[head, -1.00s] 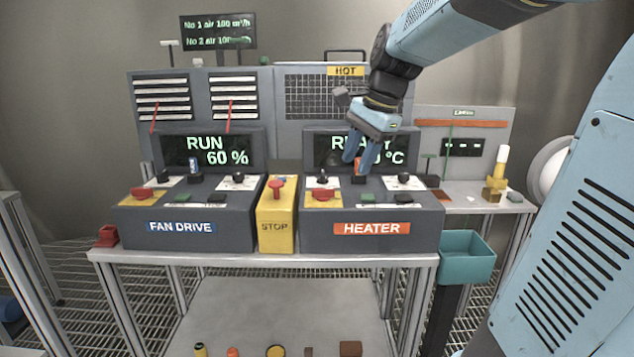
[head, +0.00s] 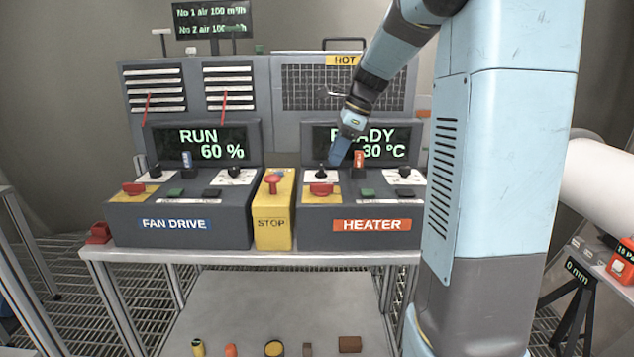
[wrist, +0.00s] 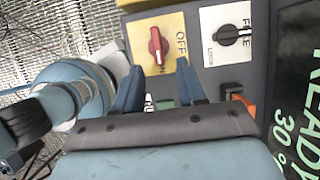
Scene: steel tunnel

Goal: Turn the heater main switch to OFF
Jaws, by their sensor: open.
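The heater main switch is a red handle (head: 320,189) on a yellow plate at the left front of the heater console (head: 372,236). In the wrist view the red handle (wrist: 156,45) sits on its yellow plate, with OFF printed beside it; a second label is partly hidden. The handle stands lengthwise up the picture, away from the OFF word. My gripper (head: 338,152) is open and empty above the back of the console, behind the switch. In the wrist view the fingers of my gripper (wrist: 155,78) are spread, with the handle beyond the gap between their tips, apart from them.
A black selector knob (head: 321,172) and a red-orange lever (head: 358,162) stand close to my fingers. The heater display (head: 385,142) reads READY, 30 °C. The yellow STOP box (head: 272,232) with its red button is left of the console. Green and black buttons lie to the right.

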